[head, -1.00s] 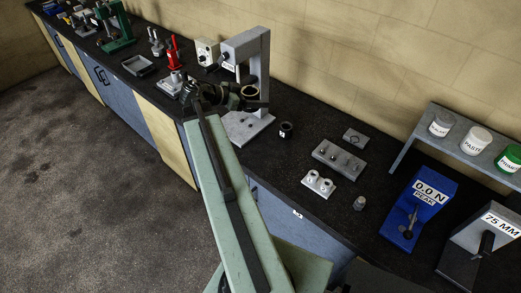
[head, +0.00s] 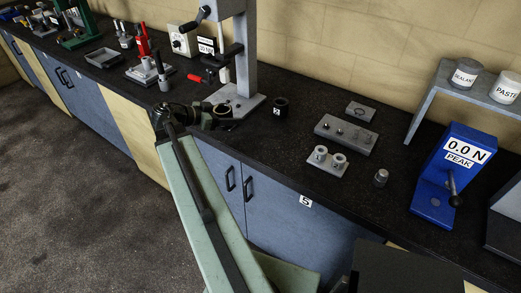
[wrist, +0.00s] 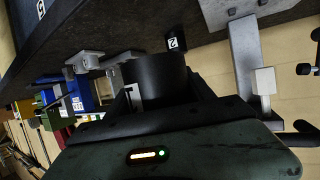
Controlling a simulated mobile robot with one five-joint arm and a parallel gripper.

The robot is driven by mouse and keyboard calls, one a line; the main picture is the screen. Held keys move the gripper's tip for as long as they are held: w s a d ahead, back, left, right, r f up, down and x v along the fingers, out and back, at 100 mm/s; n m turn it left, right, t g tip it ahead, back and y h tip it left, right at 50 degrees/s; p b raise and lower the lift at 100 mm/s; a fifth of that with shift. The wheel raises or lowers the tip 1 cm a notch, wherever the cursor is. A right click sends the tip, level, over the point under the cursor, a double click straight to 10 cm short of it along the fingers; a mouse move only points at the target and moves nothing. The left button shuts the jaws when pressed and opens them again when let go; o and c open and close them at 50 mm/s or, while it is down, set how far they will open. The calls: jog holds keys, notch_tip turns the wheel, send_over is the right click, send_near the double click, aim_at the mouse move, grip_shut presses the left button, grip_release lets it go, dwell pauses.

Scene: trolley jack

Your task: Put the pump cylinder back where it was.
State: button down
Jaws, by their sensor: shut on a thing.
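My gripper (head: 208,115) is shut on a dark open-ended cylinder, which looks like the pump cylinder (head: 222,109). In the wrist view the cylinder (wrist: 158,76) sits between the two fingers, and its lower part is hidden by my gripper. In the head view it overlaps the front left of the grey press's base plate (head: 241,102). I cannot tell whether it touches anything below. A second dark cylinder (head: 281,107), labelled 2, stands on the bench right of the press; its label also shows in the wrist view (wrist: 174,43).
To the right are a grey block with pins (head: 345,133), a plate with two light bushings (head: 328,160), a small weight (head: 381,177) and a blue force gauge (head: 452,170). Bare bench lies between them.

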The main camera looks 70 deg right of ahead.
notch_tip(320, 180, down, 7)
jog(key=b, duration=0.4)
jog(key=shift+r, duration=0.1)
jog(key=shift+s+d+r, duration=0.1)
jog(key=shift+d, duration=0.05)
jog(key=b, duration=0.2)
send_over(267, 130)
jog(key=shift+w+a+f, duration=0.3)
jog(key=shift+a+f, duration=0.05)
jog(key=shift+f, duration=0.35)
jog(key=f+b, duration=0.3)
jog(key=f, duration=0.1)
jog(key=shift+s+d, duration=0.25)
jog(key=shift+d, duration=0.05)
jog(key=shift+c, duration=1.9)
grip_release()
jog(key=shift+r, duration=0.1)
jog(key=shift+w+a+r, duration=0.15)
jog(key=shift+a+r, duration=0.1)
jog(key=shift+r, duration=0.1)
jog(key=p+v, duration=0.4)
jog(key=v, duration=0.7)
jog(key=shift+w+a+p, duration=0.15)
jog(key=shift+w+p, duration=0.05)
jog(key=shift+p, duration=0.1)
jog(key=shift+f, duration=0.1)
